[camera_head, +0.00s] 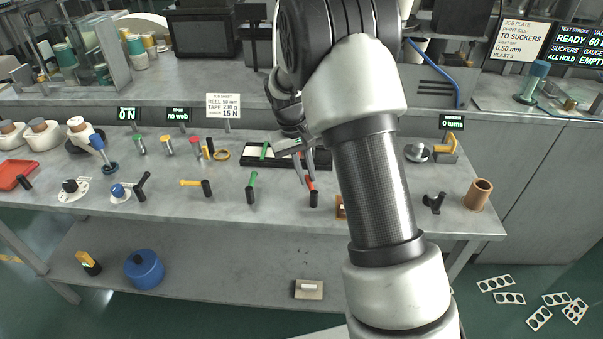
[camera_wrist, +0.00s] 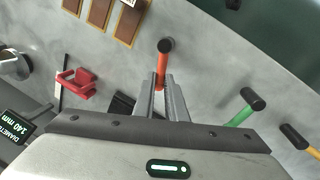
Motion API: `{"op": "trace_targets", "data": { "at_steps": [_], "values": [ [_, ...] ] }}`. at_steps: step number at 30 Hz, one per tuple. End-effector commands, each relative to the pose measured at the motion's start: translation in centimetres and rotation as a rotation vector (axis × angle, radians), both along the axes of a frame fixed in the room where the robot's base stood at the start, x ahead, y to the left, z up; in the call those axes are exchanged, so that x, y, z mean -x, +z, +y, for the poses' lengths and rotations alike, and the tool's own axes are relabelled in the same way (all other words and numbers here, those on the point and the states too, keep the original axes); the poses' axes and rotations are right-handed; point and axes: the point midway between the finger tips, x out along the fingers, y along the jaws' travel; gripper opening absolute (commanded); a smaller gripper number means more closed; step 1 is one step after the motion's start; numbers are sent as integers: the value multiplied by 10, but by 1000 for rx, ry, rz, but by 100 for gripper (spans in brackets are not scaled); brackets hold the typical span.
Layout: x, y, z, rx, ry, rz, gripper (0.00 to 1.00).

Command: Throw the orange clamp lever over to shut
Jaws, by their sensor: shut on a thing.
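The orange clamp lever (camera_head: 310,185) has a black knob and stands on the grey bench, its knob toward the front edge. In the wrist view the lever (camera_wrist: 161,70) rises between the two fingers of my gripper (camera_wrist: 161,82), with the knob just beyond the fingertips. My gripper (camera_head: 305,168) is shut on the lever below the knob. My fingers and arm hide the lever's base and whatever it clamps.
A green lever (camera_head: 252,182) and a yellow lever (camera_head: 192,183) stand left of it. A dark tray (camera_head: 258,160) lies behind. In the wrist view a red block (camera_wrist: 75,84) and brown plates (camera_wrist: 101,12) are nearby. Bare bench lies in front.

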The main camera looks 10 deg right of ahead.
Motion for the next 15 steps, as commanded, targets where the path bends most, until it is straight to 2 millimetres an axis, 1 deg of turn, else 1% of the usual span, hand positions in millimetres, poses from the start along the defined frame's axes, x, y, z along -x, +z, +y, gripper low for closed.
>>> {"op": "trace_targets", "data": {
  "at_steps": [6, 15],
  "values": [
    [-1, 1, -9, 0, -170, 0, 0],
    [0, 1, -17, -1, -318, 0, 0]
  ]
}}
